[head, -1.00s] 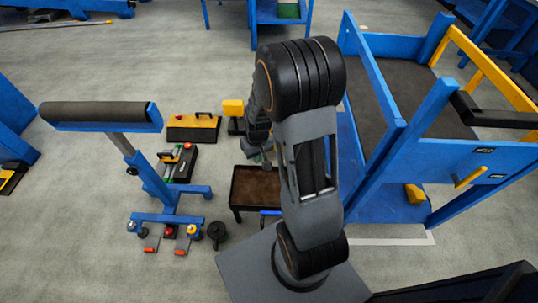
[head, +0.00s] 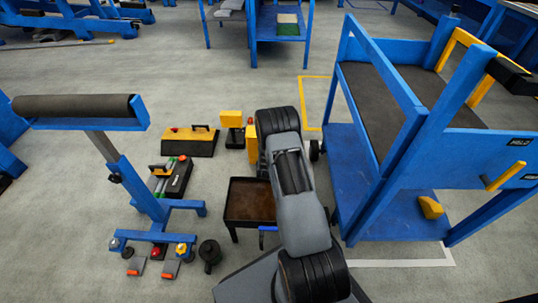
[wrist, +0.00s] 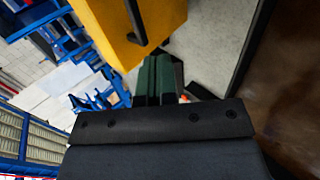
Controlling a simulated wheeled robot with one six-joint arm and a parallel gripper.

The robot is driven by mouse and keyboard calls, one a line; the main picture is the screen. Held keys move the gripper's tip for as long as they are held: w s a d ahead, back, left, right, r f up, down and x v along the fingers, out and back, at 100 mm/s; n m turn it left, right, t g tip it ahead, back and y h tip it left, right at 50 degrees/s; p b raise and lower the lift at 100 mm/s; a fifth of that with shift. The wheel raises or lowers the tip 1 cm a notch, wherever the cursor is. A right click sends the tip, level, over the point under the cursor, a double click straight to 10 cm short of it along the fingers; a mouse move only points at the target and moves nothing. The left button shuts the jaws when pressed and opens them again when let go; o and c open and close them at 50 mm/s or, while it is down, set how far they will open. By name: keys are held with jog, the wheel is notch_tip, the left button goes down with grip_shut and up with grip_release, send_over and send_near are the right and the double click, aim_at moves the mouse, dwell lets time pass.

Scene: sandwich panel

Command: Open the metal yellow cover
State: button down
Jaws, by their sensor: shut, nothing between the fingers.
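A yellow metal cover (head: 183,134) with a dark handle on top sits on a dark box on the floor, left of my arm in the head view. In the wrist view, a large yellow panel (wrist: 150,18) with a black bar handle fills the top; it looks like the same cover, but I cannot be certain. My gripper (wrist: 157,68) shows there with its green fingers shut together and empty, below the panel's lower edge in the picture. I cannot tell whether they touch it. In the head view, my gripper is hidden behind my arm.
A brown-bottomed tray (head: 233,237) stands close left of my arm. A blue cart (head: 400,190) is on the right and a blue roller stand (head: 125,165) on the left. A black-and-green device (head: 173,178) and small yellow items (head: 231,118) stand nearby.

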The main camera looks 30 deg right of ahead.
jog(key=w+d+f+b, duration=0.5)
jog(key=w+d+b, duration=0.1)
jog(key=w, duration=0.3)
jog(key=shift+f, duration=0.25)
jog(key=shift+w, duration=0.1)
